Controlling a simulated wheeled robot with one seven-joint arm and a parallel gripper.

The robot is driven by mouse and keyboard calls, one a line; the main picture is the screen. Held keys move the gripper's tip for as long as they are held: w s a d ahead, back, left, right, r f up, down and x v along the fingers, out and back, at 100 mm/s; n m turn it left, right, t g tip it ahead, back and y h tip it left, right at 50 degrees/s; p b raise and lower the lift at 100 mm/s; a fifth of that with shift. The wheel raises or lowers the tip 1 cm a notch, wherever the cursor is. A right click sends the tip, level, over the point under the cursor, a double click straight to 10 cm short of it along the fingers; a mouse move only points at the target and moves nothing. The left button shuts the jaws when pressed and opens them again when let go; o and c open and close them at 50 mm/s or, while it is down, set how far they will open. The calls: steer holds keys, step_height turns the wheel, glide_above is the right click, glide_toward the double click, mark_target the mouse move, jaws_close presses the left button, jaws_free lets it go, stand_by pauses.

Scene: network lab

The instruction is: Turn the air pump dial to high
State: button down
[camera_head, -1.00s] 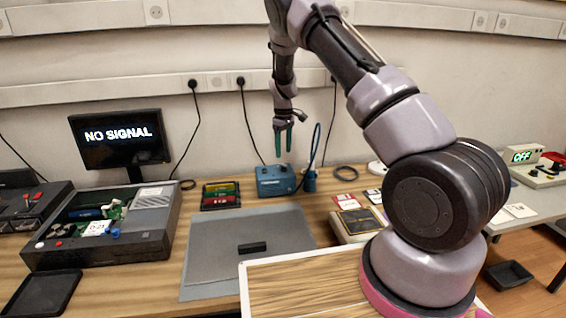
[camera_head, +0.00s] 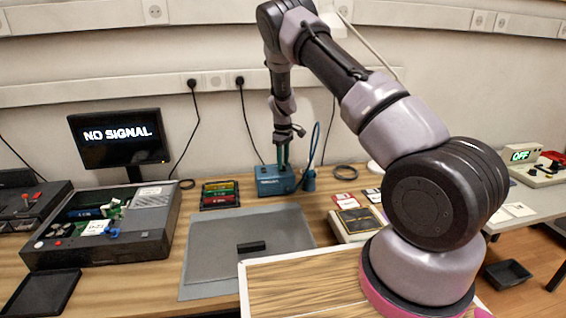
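The air pump is a small blue box (camera_head: 275,182) at the back middle of the wooden bench, with a dark cable and a blue hose beside it. My gripper (camera_head: 283,162) points straight down, its teal fingers at the top of the blue box. The fingertips overlap the box top, and the dial is hidden behind them or too small to see. Whether the fingers touch the dial, and whether they are apart or closed, cannot be made out.
A grey mat (camera_head: 215,265) with a black bar lies in front. A monitor (camera_head: 118,140) and an opened console (camera_head: 150,225) stand at left.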

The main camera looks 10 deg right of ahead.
steer(key=shift+m, duration=0.4)
steer(key=m, duration=0.2)
steer(key=shift+m, duration=0.4)
steer(key=m, duration=0.4)
steer(key=shift+m, duration=0.3)
steer(key=m, duration=0.3)
steer(key=shift+m, duration=2.1)
steer(key=c, duration=0.6)
jaws_free()
